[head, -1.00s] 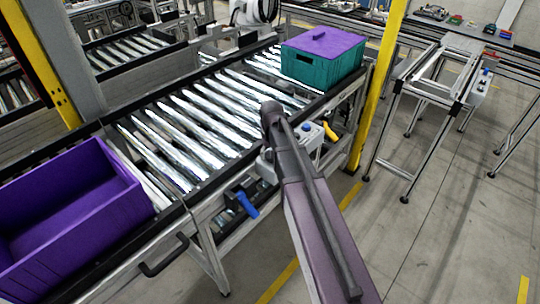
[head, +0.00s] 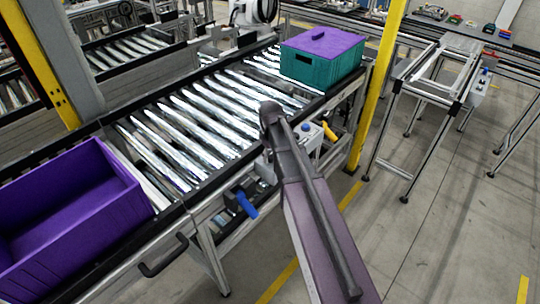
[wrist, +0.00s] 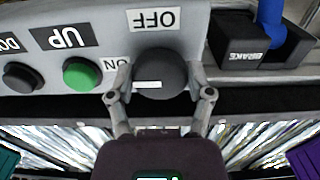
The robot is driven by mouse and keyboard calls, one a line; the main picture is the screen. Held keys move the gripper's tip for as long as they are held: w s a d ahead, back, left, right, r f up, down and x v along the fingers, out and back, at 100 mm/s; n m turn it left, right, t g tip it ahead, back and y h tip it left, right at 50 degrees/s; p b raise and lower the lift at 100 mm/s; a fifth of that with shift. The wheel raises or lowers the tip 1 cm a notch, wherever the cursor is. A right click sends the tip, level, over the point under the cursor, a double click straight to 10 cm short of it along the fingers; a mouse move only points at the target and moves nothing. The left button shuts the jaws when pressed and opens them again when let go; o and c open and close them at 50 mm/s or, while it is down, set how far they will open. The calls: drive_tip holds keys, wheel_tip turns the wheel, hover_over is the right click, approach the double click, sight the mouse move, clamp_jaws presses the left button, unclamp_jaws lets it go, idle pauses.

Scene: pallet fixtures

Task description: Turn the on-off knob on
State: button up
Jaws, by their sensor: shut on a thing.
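In the wrist view, the on-off knob (wrist: 170,68) is a round dark grey knob on a light grey panel (wrist: 222,20). A white mark on its face lies level, left of the knob's middle. An upside-down OFF label (wrist: 153,19) is above the knob. An ON label (wrist: 114,66) is to its left, partly covered by a finger. My gripper (wrist: 160,82) has one finger on each side of the knob and is shut on it. In the head view my arm hides the gripper and knob.
Left of the knob are a green UP button (wrist: 80,74) and a dark button (wrist: 22,77). A BRAKE block with a blue handle (wrist: 270,20) is on the right. The head view shows a roller conveyor (head: 190,130), a purple bin (head: 105,225) and a lidded teal crate (head: 330,72).

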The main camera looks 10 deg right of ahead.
idle(0.4)
drive_tip(key=o, duration=1.1)
drive_tip(key=shift+a, duration=0.1)
drive_tip(key=shift+o, duration=0.2)
